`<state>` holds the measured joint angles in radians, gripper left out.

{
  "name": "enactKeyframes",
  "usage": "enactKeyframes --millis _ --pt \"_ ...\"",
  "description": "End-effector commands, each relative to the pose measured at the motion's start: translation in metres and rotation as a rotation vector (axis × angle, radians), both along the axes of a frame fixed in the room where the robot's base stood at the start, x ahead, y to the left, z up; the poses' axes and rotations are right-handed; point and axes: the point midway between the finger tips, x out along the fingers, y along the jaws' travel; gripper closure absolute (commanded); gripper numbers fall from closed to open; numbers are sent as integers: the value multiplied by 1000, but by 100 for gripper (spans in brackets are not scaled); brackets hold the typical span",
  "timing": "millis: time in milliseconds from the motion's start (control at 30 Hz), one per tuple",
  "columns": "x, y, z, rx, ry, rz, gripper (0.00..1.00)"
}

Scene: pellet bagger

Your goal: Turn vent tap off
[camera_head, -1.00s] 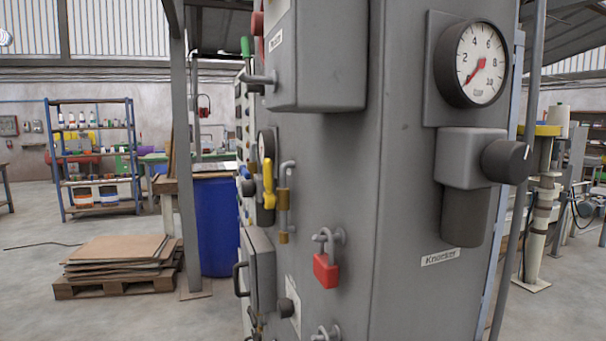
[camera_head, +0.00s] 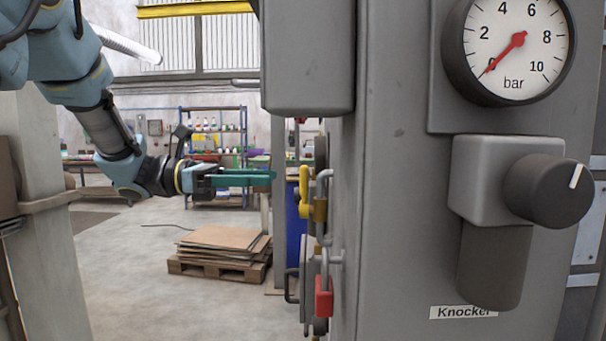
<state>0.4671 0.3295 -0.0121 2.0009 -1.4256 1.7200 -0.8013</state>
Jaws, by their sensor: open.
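A tap with a yellow handle (camera_head: 304,192) sits on the narrow left side of the grey cabinet. Its handle looks about upright, and no label on it can be read, so I cannot confirm that it is the vent tap. A brass fitting on a bent grey pipe (camera_head: 321,210) stands just right of it. My gripper (camera_head: 274,177) points right toward the yellow handle, a little to its left in the picture. Its green fingers are open and look empty; the depth gap to the handle is hard to judge.
A red padlock (camera_head: 324,298) hangs below the tap. A grey box (camera_head: 307,60) juts out above it. The Knocker knob (camera_head: 550,190) and a gauge (camera_head: 510,45) reading near zero are on the front face. Boards on a pallet (camera_head: 222,245) lie behind on open floor.

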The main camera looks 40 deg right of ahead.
Motion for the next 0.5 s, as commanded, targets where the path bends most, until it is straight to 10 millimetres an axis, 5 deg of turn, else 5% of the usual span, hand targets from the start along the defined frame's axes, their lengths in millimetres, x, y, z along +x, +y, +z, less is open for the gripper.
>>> enactKeyframes --millis 200,500 --pt "-27 -31 2 2 1 -3 43" --pt "-42 -51 0 2 -1 0 43"
